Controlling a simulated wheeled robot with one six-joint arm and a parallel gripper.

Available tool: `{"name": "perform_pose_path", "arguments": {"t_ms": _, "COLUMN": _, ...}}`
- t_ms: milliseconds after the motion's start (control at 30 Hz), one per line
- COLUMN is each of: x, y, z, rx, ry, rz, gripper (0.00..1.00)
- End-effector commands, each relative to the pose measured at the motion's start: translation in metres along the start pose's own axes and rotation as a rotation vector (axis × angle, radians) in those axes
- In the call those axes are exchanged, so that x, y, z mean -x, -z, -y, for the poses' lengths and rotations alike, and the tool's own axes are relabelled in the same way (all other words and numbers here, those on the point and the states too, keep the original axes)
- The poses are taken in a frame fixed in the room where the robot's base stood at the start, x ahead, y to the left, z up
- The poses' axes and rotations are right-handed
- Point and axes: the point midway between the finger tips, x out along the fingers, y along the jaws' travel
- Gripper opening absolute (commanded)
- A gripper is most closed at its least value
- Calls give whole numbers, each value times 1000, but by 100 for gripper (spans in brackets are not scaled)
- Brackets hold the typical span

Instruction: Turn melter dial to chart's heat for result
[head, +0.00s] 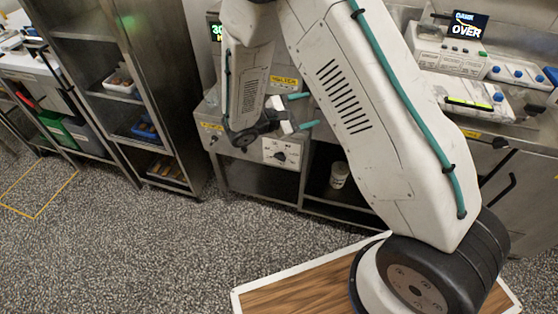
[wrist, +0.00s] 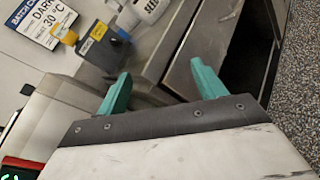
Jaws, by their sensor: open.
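The chart (wrist: 48,20) is at top left of the wrist view, partly cut off, and reads "DARK" and "30 °C".
A green display (head: 216,33) reads "30", partly hidden by my arm. A screen (head: 467,25) at top right reads "OVER". A white cup (head: 339,175) stands on the open shelf below. A steel rack (head: 110,95) stands at left. The speckled floor in front is clear.

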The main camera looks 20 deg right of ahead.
Motion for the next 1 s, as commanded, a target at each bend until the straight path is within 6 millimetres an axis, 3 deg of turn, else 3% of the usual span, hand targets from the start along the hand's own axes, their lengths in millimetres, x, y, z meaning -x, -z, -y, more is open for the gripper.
{"name": "perform_pose_path", "arguments": {"t_ms": 33, "x": 5, "y": 30, "z": 8, "rx": 48, "ry": -75, "rz": -5, "gripper": 69}}
{"name": "perform_pose_path", "arguments": {"t_ms": 200, "x": 26, "y": 119, "z": 36, "rx": 169, "ry": -330, "rz": -52, "gripper": 69}}
{"name": "perform_pose_path", "arguments": {"t_ms": 300, "x": 39, "y": 167, "z": 62, "rx": 231, "ry": -467, "rz": -95, "gripper": 69}}
{"name": "perform_pose_path", "arguments": {"t_ms": 433, "x": 54, "y": 216, "z": 97, "rx": 293, "ry": -610, "rz": -152, "gripper": 69}}
{"name": "perform_pose_path", "arguments": {"t_ms": 533, "x": 62, "y": 240, "z": 120, "rx": 325, "ry": -685, "rz": -189, "gripper": 69}}
{"name": "perform_pose_path", "arguments": {"t_ms": 700, "x": 66, "y": 258, "z": 137, "rx": 348, "ry": -743, "rz": -221, "gripper": 69}}
{"name": "perform_pose_path", "arguments": {"t_ms": 1000, "x": 37, "y": 272, "z": 113, "rx": 347, "ry": -744, "rz": -223, "gripper": 69}}
